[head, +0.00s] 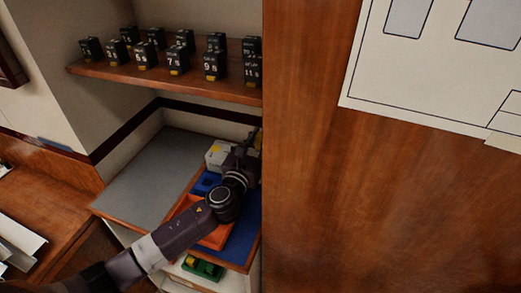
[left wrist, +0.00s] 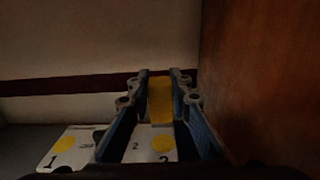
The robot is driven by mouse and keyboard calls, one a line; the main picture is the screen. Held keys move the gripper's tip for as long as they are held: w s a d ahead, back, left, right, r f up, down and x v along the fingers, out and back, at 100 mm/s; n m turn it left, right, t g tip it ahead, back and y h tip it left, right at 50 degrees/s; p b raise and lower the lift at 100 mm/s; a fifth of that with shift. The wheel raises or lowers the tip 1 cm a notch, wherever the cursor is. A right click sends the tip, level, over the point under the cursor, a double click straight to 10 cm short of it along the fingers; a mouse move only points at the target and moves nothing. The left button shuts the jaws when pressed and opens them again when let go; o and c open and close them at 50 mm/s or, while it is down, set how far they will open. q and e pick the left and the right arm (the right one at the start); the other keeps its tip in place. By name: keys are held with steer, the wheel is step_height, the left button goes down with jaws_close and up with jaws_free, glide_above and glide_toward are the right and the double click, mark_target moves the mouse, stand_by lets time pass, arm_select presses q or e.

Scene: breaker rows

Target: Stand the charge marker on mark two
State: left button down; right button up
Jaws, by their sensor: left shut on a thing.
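My left gripper (left wrist: 160,85) is shut on a yellow piece, which looks to be the charge marker (left wrist: 160,102). It is upright between the two fingers. In the head view my left gripper (head: 250,145) is in the cabinet, partly hidden by the wooden panel's edge and my own arm. A white card (left wrist: 88,140) lies below, with a yellow spot by a "1" at left and mark two (left wrist: 163,143), a yellow spot by a "2", under the fingers. The marker lines up with mark two; I cannot tell whether it touches.
A shelf (head: 170,80) with several black numbered breakers (head: 176,62) hangs above. A grey mat (head: 150,180) is clear at left. An orange tray (head: 216,238) and a blue piece (head: 206,183) lie near my arm. A tall wooden panel (head: 330,200) stands close at right.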

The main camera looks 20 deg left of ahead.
mark_target(259, 149)
arm_select(q)
step_height(259, 149, down, 4)
steer(key=shift+r+b, duration=0.2)
steer(key=shift+b, duration=0.3)
steer(key=shift+f, duration=0.2)
steer(key=shift+f, duration=0.1)
steer(key=c, duration=1.8)
jaws_free()
steer(key=shift+o, duration=0.2)
steer(key=shift+s, duration=0.15)
steer(key=s+b, duration=0.1)
steer(key=s, duration=1)
steer(key=shift+s+a, duration=0.2)
steer(key=shift+s, duration=0.2)
